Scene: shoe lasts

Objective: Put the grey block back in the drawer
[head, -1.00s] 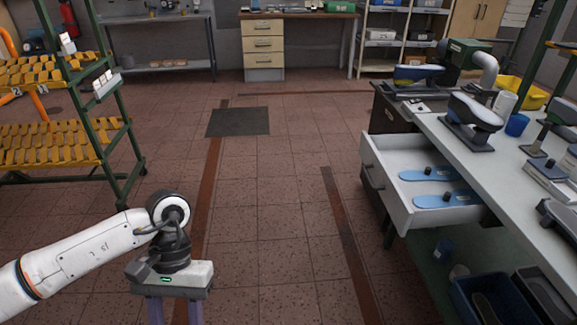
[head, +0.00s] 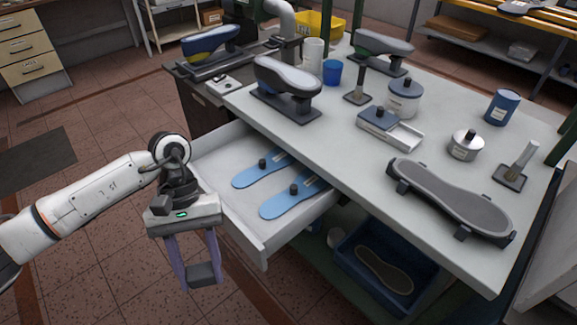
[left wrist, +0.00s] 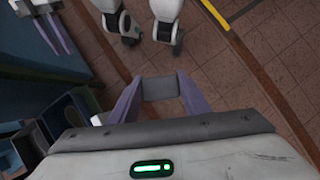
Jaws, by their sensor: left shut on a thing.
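My left gripper (head: 203,279) points down with its two purple fingers shut on the grey block (head: 201,272). The block also shows between the fingertips in the left wrist view (left wrist: 160,88). The gripper and block are outside the drawer (head: 236,208), in front of its front panel, with floor behind them in the picture. The white drawer is pulled open under the workbench. Inside it lie two blue insole-shaped pieces (head: 264,168) (head: 292,199), each with a dark knob. Bare drawer floor shows to the left of them.
The workbench top (head: 350,165) overhangs the drawer's back. It carries a shoe last on a stand (head: 287,82), a blue cup (head: 332,72), tins and a grey sole-shaped fixture (head: 450,198). A blue crate (head: 345,268) stands below. The floor at left is open.

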